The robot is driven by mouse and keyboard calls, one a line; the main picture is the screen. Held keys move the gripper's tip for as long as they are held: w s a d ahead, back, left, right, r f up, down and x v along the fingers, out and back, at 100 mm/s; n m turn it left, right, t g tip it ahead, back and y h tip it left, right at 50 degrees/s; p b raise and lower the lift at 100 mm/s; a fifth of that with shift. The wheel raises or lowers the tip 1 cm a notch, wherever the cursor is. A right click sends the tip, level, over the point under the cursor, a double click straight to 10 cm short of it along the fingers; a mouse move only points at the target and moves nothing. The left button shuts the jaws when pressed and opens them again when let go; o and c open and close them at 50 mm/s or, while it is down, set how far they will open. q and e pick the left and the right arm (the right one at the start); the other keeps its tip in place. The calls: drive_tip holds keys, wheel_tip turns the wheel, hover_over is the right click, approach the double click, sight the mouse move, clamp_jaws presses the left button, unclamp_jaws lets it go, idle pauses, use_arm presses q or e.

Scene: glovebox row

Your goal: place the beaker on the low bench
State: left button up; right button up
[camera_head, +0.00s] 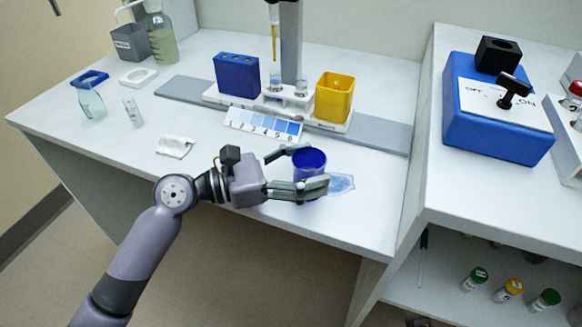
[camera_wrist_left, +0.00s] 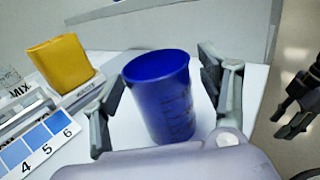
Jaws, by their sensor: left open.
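The blue beaker (camera_head: 309,161) stands upright on the low white bench (camera_head: 230,215), near its front edge. It also shows in the left wrist view (camera_wrist_left: 162,95), with faint markings on its side. My left gripper (camera_head: 300,170) is open, with one finger on each side of the beaker. In the left wrist view a gap shows between the beaker and the fingers (camera_wrist_left: 165,110). The beaker's base is partly hidden by the near finger in the head view. My right gripper (camera_wrist_left: 290,118) shows at the right edge of the left wrist view, away from the beaker; its opening is unclear.
A light blue patch (camera_head: 341,184) lies right of the beaker. Behind stand a numbered colour strip (camera_head: 262,125), a yellow container (camera_head: 334,98) and a blue rack (camera_head: 237,74). A crumpled white piece (camera_head: 175,147) lies left. A taller bench (camera_head: 470,190) rises at right.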

use_arm(q)
drive_tip(key=v, duration=1.2)
drive_tip(key=shift+r, duration=0.1)
